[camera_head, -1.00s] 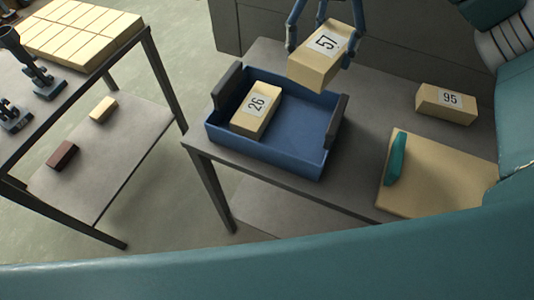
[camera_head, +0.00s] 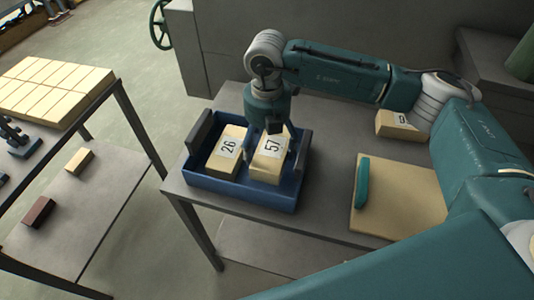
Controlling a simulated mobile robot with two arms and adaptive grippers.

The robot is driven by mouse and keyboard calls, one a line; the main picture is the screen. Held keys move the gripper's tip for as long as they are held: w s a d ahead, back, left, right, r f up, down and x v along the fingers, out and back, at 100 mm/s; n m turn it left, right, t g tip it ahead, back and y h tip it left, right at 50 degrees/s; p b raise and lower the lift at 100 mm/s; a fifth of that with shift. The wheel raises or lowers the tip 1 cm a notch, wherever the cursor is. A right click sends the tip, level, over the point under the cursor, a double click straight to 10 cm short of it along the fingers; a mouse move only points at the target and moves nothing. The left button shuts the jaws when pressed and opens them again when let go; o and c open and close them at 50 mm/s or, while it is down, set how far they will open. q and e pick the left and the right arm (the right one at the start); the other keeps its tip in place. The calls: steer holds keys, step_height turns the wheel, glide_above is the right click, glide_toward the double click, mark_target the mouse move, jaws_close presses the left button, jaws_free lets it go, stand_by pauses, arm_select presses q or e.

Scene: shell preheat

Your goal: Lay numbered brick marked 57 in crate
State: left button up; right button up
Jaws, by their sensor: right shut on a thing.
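The brick marked 57 (camera_head: 268,165) is in the right half of the blue crate (camera_head: 240,195), beside the brick marked 26 (camera_head: 225,160). Whether it touches the crate floor I cannot tell. My right gripper (camera_head: 270,140) comes down from above and is shut on the brick marked 57, its fingers partly hidden by the wrist. The crate stands on the grey table and has dark handles at its ends. My left gripper is not in view.
A third numbered brick (camera_head: 400,125) lies behind my right arm, its label partly covered. A tan board (camera_head: 400,205) with a teal handle lies on the table's right. A side rack (camera_head: 90,170) at left holds pale bricks (camera_head: 55,88).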

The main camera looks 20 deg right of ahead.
step_height(320, 180, down, 4)
steer(key=shift+f+p, duration=0.1)
steer(key=shift+p, duration=0.6)
steer(key=shift+f, duration=0.15)
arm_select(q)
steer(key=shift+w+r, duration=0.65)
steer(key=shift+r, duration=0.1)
arm_select(e)
steer(key=shift+f+b, duration=0.25)
steer(key=shift+b, duration=0.05)
steer(key=o, duration=1.2)
steer(key=shift+r, duration=0.1)
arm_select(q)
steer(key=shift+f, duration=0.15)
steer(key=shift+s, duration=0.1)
